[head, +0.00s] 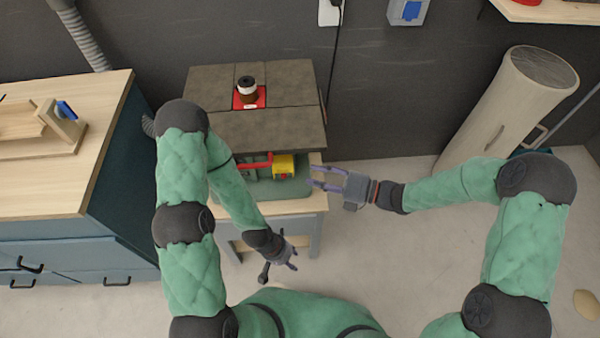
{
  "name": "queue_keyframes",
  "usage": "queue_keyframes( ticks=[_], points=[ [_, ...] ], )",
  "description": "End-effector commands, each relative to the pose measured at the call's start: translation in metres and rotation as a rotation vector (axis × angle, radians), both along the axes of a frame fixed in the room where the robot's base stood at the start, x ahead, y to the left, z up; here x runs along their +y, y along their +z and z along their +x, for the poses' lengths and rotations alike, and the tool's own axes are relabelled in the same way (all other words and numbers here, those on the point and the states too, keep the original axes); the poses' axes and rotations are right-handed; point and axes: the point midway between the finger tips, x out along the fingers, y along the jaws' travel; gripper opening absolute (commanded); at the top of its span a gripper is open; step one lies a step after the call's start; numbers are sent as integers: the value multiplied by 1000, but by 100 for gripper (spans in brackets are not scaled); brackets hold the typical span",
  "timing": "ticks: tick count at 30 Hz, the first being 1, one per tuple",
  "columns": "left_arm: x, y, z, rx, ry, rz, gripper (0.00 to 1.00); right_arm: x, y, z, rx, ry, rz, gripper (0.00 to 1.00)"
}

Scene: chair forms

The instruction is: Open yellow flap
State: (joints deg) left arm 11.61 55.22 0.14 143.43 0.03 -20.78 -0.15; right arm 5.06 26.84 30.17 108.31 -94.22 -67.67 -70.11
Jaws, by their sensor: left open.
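The yellow flap (283,166) is a small yellow part on the front of a dark-topped machine (215,125), beside a red bar (255,163). I cannot tell its exact angle at this size. My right gripper (314,177) is open and empty, just right of the machine. Its two fingers point left towards the yellow flap, with a gap between. My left gripper (291,257) is open, low in front of the machine's stand and below the flap. Nothing shows between its fingers.
A black-and-white cylinder on a red plate (249,105) tops the machine. A wooden-topped cabinet (100,180) stands at the left. A large pale cylinder (510,105) leans at the right. The floor right of the stand is mostly clear.

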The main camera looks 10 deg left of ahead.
Motion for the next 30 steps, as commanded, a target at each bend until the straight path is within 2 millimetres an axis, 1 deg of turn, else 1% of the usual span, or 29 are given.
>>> queue_keyframes(
  ticks=[1,3,9,26,30],
  points=[
    [0,0,0,0,0,0,45,-9,0,0,1,-5,0,39],
    [0,0,0,0,0,0,45,-18,1,-1,0,-4,1,39],
    [0,0,0,0,0,0,45,-33,1,-4,1,-1,0,39],
    [0,0,0,0,0,0,45,-34,2,-4,0,0,0,39],
    [0,1,0,0,0,0,45,-34,-2,0,41,-29,0,39]
  ],
)
